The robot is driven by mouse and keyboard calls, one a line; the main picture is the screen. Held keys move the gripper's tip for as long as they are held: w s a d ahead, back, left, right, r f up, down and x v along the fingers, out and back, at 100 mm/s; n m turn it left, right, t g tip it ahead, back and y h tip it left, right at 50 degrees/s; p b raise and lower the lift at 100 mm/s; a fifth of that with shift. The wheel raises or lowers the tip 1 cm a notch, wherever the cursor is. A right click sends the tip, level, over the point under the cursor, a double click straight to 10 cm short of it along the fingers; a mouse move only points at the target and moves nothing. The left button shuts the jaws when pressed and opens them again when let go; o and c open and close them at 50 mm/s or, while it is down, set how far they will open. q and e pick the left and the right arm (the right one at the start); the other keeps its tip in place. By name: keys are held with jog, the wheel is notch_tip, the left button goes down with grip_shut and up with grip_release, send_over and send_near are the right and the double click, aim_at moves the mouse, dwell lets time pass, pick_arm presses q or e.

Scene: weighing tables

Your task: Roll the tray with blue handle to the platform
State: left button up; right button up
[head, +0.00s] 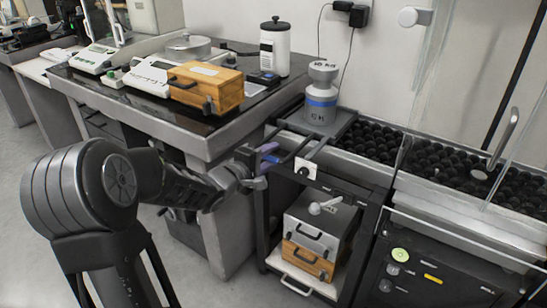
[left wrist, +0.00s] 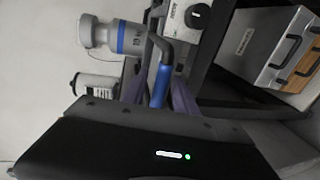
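A dark tray (head: 343,128) sits on the black frame at the middle right and carries a grey weight with a blue band (head: 321,97). Its blue handle (head: 271,158) points toward my left gripper (head: 262,160). In the left wrist view the blue handle (left wrist: 161,84) lies between the two purple fingers of my left gripper (left wrist: 158,95). The fingers look apart, with a small gap beside the handle. The weight also shows in the left wrist view (left wrist: 128,38). I cannot tell for certain which surface is the platform. My right gripper is not in view.
A bed of black balls (head: 375,143) extends right behind clear panels. Below the tray, a shelf (head: 302,288) holds grey and wooden boxes (head: 307,258). The left table (head: 130,100) bears a wooden box (head: 205,85), balances and a white canister (head: 275,48).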

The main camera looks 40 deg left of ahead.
pick_arm(q)
jog(key=shift+x, duration=0.9)
jog(key=shift+c, duration=0.4)
grip_shut()
dwell(0.4)
